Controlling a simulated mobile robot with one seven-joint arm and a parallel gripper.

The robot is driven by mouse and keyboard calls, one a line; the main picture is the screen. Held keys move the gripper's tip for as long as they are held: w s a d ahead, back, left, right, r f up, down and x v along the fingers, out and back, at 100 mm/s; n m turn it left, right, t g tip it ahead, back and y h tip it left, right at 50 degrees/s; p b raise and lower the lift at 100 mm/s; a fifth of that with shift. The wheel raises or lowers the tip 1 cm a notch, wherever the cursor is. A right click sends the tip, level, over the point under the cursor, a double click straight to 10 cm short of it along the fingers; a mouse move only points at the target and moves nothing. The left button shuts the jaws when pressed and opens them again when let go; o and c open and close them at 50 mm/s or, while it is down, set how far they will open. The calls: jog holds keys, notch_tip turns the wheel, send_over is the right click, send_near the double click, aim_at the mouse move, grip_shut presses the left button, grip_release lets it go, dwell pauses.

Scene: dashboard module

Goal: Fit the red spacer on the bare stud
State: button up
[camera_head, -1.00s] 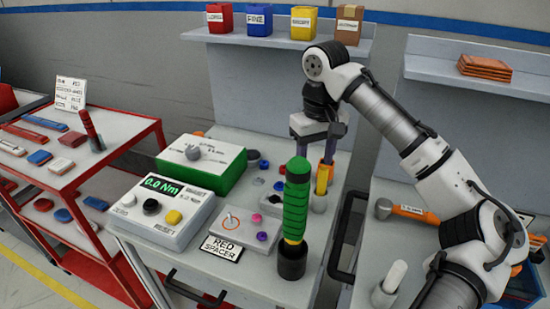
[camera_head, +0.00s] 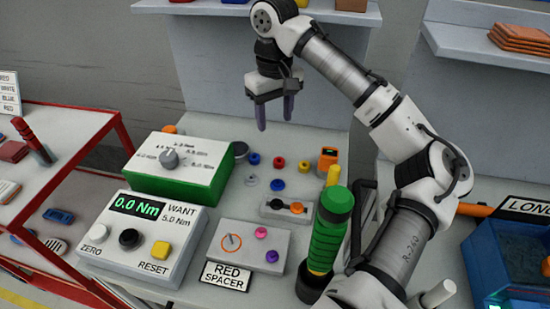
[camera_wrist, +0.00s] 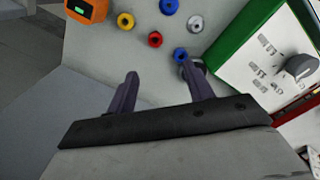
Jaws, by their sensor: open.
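A red spacer (camera_head: 279,162) stands on the bench top among loose coloured parts; it also shows in the wrist view (camera_wrist: 155,39). The grey fixture plate (camera_head: 247,262) lies nearer the front, behind a "RED SPACER" sign (camera_head: 227,275). Its thin bare stud (camera_head: 230,240) is at the left inside an orange ring. A pink spacer (camera_head: 261,232) and a purple spacer (camera_head: 272,256) are on the plate's right part. My gripper (camera_head: 275,117) is open and empty, above the back of the bench. In the wrist view the red spacer lies beyond the fingertips (camera_wrist: 160,76), between their lines.
Blue spacers (camera_head: 253,160) (camera_head: 278,185) and a grey one (camera_head: 251,181) lie close to the red spacer. A green-sided dial box (camera_head: 180,170) and torque meter (camera_head: 140,240) stand left. A tall green-handled tool (camera_head: 328,240) stands right of the plate.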

send_over(275, 161)
notch_tip(275, 161, down, 7)
jog(key=f, duration=0.2)
jog(key=d+f+p, duration=0.1)
jog(key=f, duration=0.1)
jog(key=shift+f, duration=0.8)
jog(key=c, duration=1.1)
